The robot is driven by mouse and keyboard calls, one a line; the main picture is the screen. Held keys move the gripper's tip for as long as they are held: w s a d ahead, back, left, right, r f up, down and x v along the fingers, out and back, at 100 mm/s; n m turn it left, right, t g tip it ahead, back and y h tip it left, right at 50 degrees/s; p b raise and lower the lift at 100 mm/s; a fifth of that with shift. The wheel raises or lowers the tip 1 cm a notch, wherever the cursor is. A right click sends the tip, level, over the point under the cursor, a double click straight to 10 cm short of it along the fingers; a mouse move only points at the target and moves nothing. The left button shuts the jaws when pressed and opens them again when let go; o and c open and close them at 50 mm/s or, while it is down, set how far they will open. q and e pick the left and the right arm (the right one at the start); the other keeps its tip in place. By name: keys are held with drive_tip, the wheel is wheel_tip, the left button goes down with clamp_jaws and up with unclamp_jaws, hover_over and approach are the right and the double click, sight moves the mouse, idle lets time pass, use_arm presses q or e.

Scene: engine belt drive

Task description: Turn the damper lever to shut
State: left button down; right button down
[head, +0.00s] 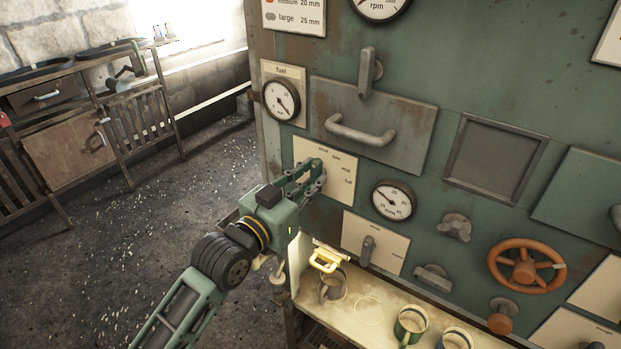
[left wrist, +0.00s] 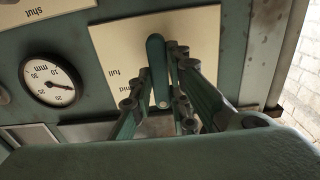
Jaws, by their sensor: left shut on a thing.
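A cream scale plate (head: 335,180) on the green panel is marked shut, low, mid and full. The green damper lever (left wrist: 156,62) stands in front of this plate in the left wrist view, where the words full and mid show upside down. My left gripper (head: 314,172) reaches the plate from the lower left. In the left wrist view my left gripper (left wrist: 161,88) has its fingers on both sides of the lever and is shut on it. In the head view the fingers mostly hide the lever, and I cannot tell which mark it points to. My right gripper is out of view.
A grey drawer handle (head: 358,132) juts out above the plate, and a round gauge (head: 393,200) sits to its right. Another lever (head: 367,249) is below.

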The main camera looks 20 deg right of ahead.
use_arm(q)
drive_tip(key=shift+n, duration=0.3)
drive_tip(key=c, duration=1.7)
unclamp_jaws()
drive_tip(key=shift+a, duration=0.1)
drive_tip(key=v, duration=1.2)
